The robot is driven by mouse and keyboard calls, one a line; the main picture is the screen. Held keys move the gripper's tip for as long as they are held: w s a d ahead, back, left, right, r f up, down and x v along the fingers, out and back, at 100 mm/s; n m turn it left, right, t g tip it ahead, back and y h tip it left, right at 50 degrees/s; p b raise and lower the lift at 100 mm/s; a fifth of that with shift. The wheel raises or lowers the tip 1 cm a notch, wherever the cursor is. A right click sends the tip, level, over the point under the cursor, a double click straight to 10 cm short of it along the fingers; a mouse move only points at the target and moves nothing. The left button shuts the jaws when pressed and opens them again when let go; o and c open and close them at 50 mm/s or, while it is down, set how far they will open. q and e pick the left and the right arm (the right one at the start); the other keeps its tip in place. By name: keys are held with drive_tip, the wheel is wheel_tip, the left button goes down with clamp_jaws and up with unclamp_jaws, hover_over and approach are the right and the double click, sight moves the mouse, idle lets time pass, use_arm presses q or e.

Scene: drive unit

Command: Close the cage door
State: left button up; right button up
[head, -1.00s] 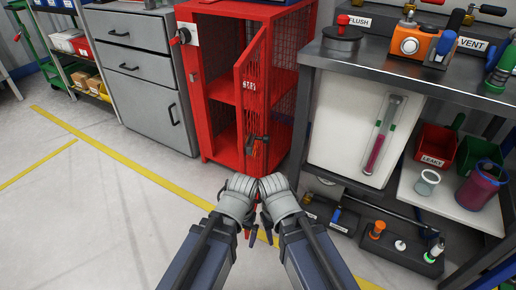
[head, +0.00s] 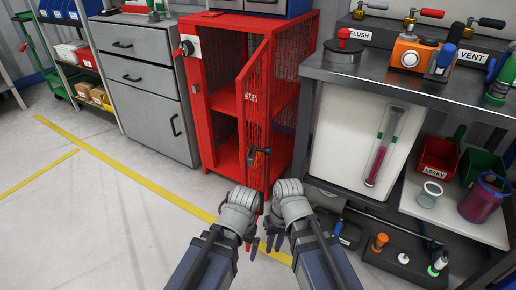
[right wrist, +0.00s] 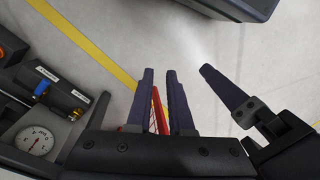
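The red cage (head: 221,158) stands in the middle of the head view. Its mesh door (head: 254,100) stands open, swung outward toward me from the right side of the opening. A dark handle (head: 259,153) sits low on the door. My right gripper (head: 275,242) is in front of and below the door, apart from the handle. In the right wrist view its two fingers (right wrist: 161,105) are apart, with a strip of red mesh showing between them. My left gripper (head: 252,240) is close beside it on the left, and its finger opening is unclear.
A grey drawer cabinet (head: 150,85) stands left of the cage. A workbench (head: 415,90) with valves, and a lower shelf (head: 460,212) with bins, stand close on the right. The floor (head: 95,215) at the front left is clear.

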drive_tip(key=w+r+m+y, duration=0.1)
drive_tip(key=w+y, duration=0.1)
drive_tip(key=w+a+r+y, duration=0.1)
drive_tip(key=w+r+y, duration=0.1)
drive_tip(key=shift+w+a+m+y, duration=0.1)
drive_tip(key=shift+a+m+y, duration=0.1)
drive_tip(key=shift+m+y, duration=0.15)
clamp_jaws()
drive_tip(key=m+t+y, duration=0.4)
drive_tip(key=t+y, duration=0.1)
drive_tip(key=y, duration=0.7)
approach(246, 149)
drive_tip(key=shift+n+h, duration=0.25)
drive_tip(key=x, duration=0.6)
drive_tip(key=shift+w+a+r, duration=0.1)
drive_tip(key=shift+w+a, duration=0.2)
drive_tip(key=shift+a, duration=0.05)
